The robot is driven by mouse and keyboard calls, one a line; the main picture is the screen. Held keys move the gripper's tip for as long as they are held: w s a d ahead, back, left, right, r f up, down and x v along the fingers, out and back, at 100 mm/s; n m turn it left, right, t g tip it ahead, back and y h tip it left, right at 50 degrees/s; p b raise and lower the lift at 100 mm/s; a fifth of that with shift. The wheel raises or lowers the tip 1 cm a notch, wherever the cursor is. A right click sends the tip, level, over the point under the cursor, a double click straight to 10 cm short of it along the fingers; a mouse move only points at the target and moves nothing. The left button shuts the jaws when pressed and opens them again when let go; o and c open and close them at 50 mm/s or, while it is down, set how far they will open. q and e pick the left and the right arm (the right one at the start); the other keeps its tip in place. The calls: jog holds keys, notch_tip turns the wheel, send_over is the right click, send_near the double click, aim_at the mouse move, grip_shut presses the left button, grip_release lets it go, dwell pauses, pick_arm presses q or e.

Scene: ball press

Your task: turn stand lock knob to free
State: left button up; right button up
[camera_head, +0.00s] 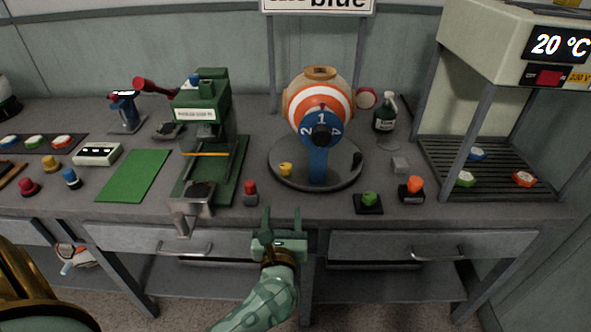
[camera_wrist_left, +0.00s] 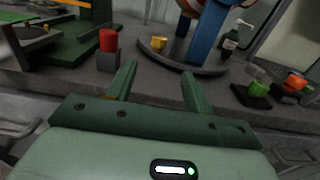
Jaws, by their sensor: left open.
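A ball-shaped machine with orange and white rings (camera_head: 318,97) stands on a blue post (camera_head: 318,168) over a round grey base (camera_head: 335,181). A blue numbered dial with a black hub (camera_head: 321,135) faces me. A small yellow knob (camera_head: 286,169) sits on the base's left side, and it also shows in the left wrist view (camera_wrist_left: 158,43). A small black knob (camera_head: 357,159) is on the base's right side. I cannot tell the lock's setting. My left gripper (camera_head: 283,218) is open and empty in front of the table edge, short of the base; its fingers also show in the left wrist view (camera_wrist_left: 158,80).
A red button on a grey block (camera_head: 250,193) stands left of the base. A green press (camera_head: 205,125) is further left. Green (camera_head: 369,200) and orange (camera_head: 414,187) knobs are at the right front. A dark bottle (camera_head: 385,116) stands behind right. Drawer handles line the front.

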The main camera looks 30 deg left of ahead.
aim_at(286, 171)
pick_arm(q)
jog(key=b+x, duration=0.3)
jog(key=x, duration=1.2)
jog(key=shift+w+f, duration=0.15)
jog(key=shift+w+a, duration=0.3)
jog(key=shift+w, duration=0.1)
jog(key=c, duration=1)
